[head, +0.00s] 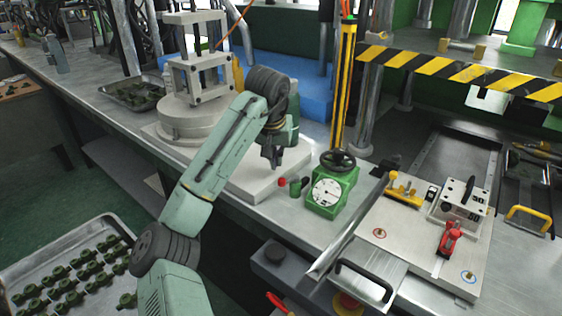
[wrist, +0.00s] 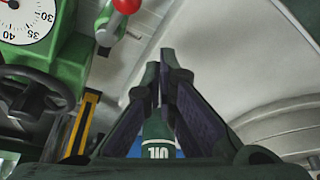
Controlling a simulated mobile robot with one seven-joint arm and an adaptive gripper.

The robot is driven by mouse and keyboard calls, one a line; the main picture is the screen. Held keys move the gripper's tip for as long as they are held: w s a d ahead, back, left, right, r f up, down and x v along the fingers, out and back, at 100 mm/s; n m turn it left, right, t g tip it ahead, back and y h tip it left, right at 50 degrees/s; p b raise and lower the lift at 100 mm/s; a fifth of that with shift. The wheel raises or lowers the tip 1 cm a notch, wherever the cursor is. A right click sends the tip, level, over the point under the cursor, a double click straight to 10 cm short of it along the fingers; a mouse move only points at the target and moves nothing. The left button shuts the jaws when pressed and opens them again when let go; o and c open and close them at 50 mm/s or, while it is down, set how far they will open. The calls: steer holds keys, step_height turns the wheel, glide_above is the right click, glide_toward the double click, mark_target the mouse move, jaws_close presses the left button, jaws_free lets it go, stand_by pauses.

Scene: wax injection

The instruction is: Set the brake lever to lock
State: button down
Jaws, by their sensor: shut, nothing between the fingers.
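A small lever with a red knob (head: 282,182) sticks out beside a short green cylinder (head: 295,187) on the pale machine base, left of the green dial unit. I cannot tell for certain that it is the brake lever, and no lock marking is readable.
The green dial unit (head: 330,192) with a black handwheel stands close right of the lever. A yellow-black post (head: 343,85) rises behind it. A fixture plate (head: 412,240) with a red clamp (head: 450,238) lies to the right. A round grey machine (head: 190,118) stands left of my gripper.

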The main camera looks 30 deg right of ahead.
steer(key=d+b+v, duration=0.1)
steer(key=d+v, duration=0.1)
steer(key=v, duration=0.7)
steer(key=shift+s+a+r+b, duration=0.25)
steer(key=shift+r+b, duration=0.1)
steer(key=shift+r, duration=0.1)
